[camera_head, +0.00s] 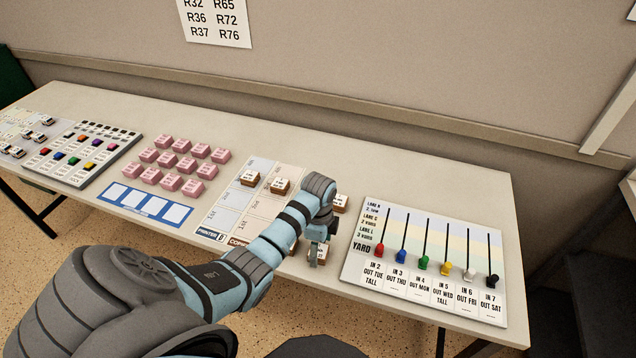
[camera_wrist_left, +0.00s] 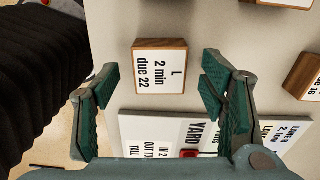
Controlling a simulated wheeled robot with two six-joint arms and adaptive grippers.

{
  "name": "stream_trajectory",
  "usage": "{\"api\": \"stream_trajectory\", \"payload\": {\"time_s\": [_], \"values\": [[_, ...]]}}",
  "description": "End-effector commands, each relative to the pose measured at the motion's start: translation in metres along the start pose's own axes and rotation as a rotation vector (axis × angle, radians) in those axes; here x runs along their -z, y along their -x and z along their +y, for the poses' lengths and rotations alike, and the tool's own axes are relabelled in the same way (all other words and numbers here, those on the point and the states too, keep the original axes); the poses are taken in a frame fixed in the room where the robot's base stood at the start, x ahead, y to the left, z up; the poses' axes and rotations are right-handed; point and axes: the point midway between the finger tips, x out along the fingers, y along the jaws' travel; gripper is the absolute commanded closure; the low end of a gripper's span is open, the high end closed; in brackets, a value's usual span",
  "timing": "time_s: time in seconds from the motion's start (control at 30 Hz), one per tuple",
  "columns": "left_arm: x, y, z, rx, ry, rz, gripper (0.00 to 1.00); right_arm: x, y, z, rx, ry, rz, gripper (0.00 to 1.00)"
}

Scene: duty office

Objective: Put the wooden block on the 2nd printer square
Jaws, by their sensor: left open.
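Several wooden blocks with white labelled tops are in view. One, reading "L 2 min due 22" (camera_wrist_left: 160,66), lies ahead of and between the open fingers of my left gripper (camera_wrist_left: 158,98) in the left wrist view. In the head view my left gripper (camera_head: 318,250) is low over the table's front part, between the board and the yard panel, and partly hides blocks there. The printer column (camera_head: 228,205) is on the board at the left of the gripper. A block (camera_head: 249,178) stands on its back part. Another (camera_head: 280,186) stands on the copier column.
A block (camera_head: 340,203) sits behind the gripper. The yard panel (camera_head: 400,225) with coloured sliders is at the right. Pink blocks (camera_head: 172,160), a blue-framed card (camera_head: 144,202) and a button panel (camera_head: 85,153) are at the left. The table's back strip (camera_head: 330,160) is clear.

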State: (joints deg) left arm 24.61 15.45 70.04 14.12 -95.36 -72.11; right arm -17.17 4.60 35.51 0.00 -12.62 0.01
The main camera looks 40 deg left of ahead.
Motion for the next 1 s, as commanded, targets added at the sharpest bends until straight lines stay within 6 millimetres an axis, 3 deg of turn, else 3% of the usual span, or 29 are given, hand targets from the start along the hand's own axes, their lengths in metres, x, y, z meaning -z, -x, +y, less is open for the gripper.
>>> {"api": "stream_trajectory", "payload": {"time_s": [0.07,0.27,0.6,0.67,1.0], "values": [[0.000,-0.011,0.001,-0.001,0.000,-0.001,0.35,-0.001,-0.004,-0.001,0.000,0.000,0.000,0.39],[0.000,-0.011,0.000,0.002,0.000,-0.001,0.35,0.000,-0.003,-0.001,0.000,0.000,0.000,0.39],[0.000,-0.011,0.000,0.001,0.000,-0.001,0.86,0.000,-0.003,-0.001,0.000,0.000,0.000,0.39],[0.000,-0.011,0.000,0.002,0.000,-0.001,0.91,0.000,-0.003,-0.001,0.000,0.000,0.000,0.39],[-0.001,0.000,0.000,0.002,0.001,-0.001,0.91,0.001,0.009,0.000,0.001,0.000,0.000,0.39]]}}
